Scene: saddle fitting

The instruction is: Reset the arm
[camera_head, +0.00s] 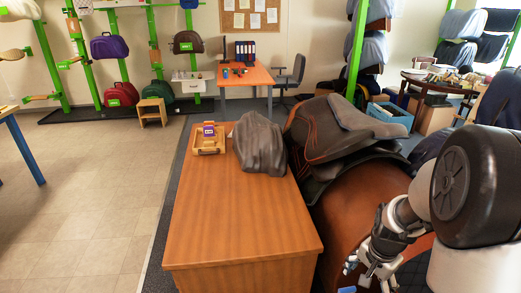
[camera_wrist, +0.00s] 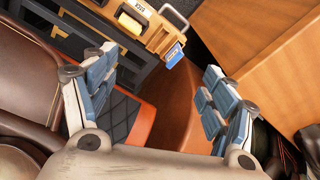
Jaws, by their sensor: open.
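My gripper (camera_head: 366,276) is low at the right of the head view, beside the brown horse-like body (camera_head: 350,205) that bears the saddle. In the wrist view my gripper (camera_wrist: 158,72) has its two blue-grey padded fingers spread wide, with nothing between them. Beyond the fingers are an orange-brown surface (camera_wrist: 177,115) and a dark quilted pad with an orange edge (camera_wrist: 122,112). I cannot tell whether the fingers touch anything. My upper arm and wrist fill the right side of the head view.
A wooden table (camera_head: 235,225) stands left of the brown body, bearing a small wooden tray (camera_head: 208,151) and a grey draped cover (camera_head: 261,145). A black saddle (camera_head: 335,130) with orange trim lies behind my arm. Open tiled floor (camera_head: 100,205) lies at left.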

